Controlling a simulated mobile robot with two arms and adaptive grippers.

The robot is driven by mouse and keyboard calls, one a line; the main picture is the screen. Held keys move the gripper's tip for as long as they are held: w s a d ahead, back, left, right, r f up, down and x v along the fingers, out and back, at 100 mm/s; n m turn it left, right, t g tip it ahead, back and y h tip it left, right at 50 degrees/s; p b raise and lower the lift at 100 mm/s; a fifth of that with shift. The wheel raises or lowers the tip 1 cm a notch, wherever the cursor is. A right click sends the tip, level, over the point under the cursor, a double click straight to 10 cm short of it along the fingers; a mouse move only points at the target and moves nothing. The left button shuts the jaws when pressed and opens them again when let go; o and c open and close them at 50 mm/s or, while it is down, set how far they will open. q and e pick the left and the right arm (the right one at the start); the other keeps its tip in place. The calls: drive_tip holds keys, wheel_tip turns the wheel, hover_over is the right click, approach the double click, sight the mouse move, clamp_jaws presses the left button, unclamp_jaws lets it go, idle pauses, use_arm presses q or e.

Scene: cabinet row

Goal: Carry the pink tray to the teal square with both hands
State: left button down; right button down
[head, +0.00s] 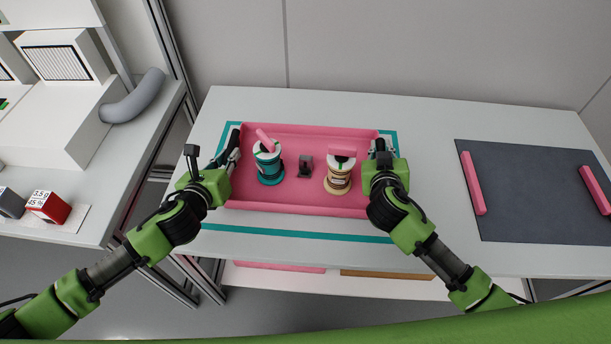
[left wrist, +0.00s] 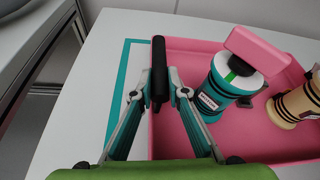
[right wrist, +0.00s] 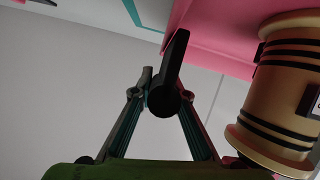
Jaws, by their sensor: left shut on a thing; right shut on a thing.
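The pink tray (head: 300,207) is level over the white table, inside the teal square's outline (head: 310,234). It sits toward the back of the square, and a white strip shows between its front edge and the front teal line. I cannot tell whether it touches the table. My left gripper (head: 232,155) is shut on the tray's black left handle (left wrist: 159,65). My right gripper (head: 379,158) is shut on the black right handle (right wrist: 172,70). In the tray stand a teal spool (head: 270,172), a small dark object (head: 305,167) and a tan spool (head: 338,180).
Pink pieces lie on top of both spools. A dark grey mat (head: 530,190) with two pink bars (head: 473,183) lies at the right. A side counter at the left holds white boxes, a grey tube (head: 133,97) and a red box (head: 48,207). A lower shelf shows below the table.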

use_arm(q)
drive_tip(key=shift+w+f, duration=0.1)
drive_tip(key=shift+f, duration=0.1)
use_arm(e)
drive_tip(key=shift+w+f, duration=0.1)
drive_tip(key=shift+f, duration=0.1)
use_arm(q)
drive_tip(key=c, duration=2.4)
unclamp_jaws()
drive_tip(key=shift+f, duration=0.25)
use_arm(e)
drive_tip(key=c, duration=2.4)
unclamp_jaws()
drive_tip(key=shift+f, duration=0.25)
use_arm(q)
drive_tip(key=o, duration=0.4)
drive_tip(key=shift+r, duration=0.1)
use_arm(e)
drive_tip(key=o, duration=0.4)
drive_tip(key=shift+r, duration=0.15)
use_arm(q)
drive_tip(key=shift+s+r, duration=0.1)
drive_tip(key=shift+s, duration=0.1)
use_arm(e)
drive_tip(key=shift+s, duration=0.2)
